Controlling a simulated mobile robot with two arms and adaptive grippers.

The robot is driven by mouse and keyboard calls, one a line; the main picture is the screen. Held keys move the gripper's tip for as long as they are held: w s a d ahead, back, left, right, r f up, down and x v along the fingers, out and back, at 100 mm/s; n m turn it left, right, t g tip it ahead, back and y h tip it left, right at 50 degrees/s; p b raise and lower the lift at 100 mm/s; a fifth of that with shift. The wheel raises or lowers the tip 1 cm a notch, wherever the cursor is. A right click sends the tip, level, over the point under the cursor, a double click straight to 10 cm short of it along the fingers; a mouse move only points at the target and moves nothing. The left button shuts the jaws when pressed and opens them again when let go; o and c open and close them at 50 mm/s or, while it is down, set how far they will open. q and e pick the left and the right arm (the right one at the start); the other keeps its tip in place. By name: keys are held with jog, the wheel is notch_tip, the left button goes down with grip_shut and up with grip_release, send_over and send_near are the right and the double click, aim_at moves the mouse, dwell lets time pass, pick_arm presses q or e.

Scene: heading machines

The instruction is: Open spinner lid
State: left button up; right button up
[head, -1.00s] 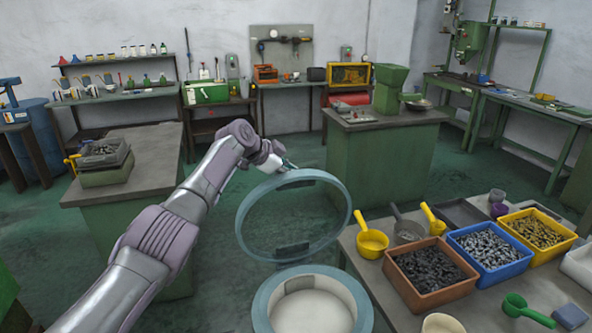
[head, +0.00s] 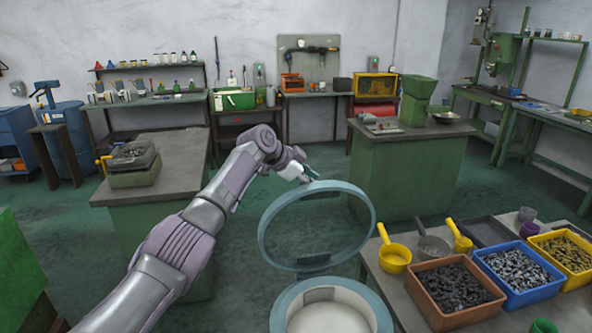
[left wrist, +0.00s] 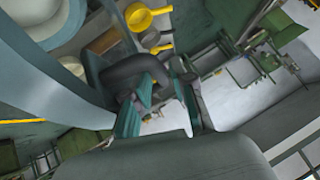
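The spinner (head: 282,312) is a round pale blue-grey drum at the bottom centre of the head view, its top open and its white inside showing. Its lid (head: 371,213), a clear disc with a blue-grey rim, stands raised and steeply tilted above it. The lid's rim (left wrist: 50,85) also curves across the left of the left wrist view. My left gripper (head: 312,177) is at the lid's upper edge. In the left wrist view its fingers (left wrist: 162,112) are apart, with a gap between them. I cannot tell whether a finger touches the lid. My right gripper is out of view.
A table at the lower right holds orange (head: 455,318), blue (head: 519,291) and yellow bins of small parts, with yellow scoops (head: 395,256) beside the lid. Green cabinets stand at left (head: 155,225) and behind right (head: 410,175). Green floor lies open between them.

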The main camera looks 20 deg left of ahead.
pick_arm(q)
jog(key=v, duration=1)
jog(key=shift+f, duration=0.1)
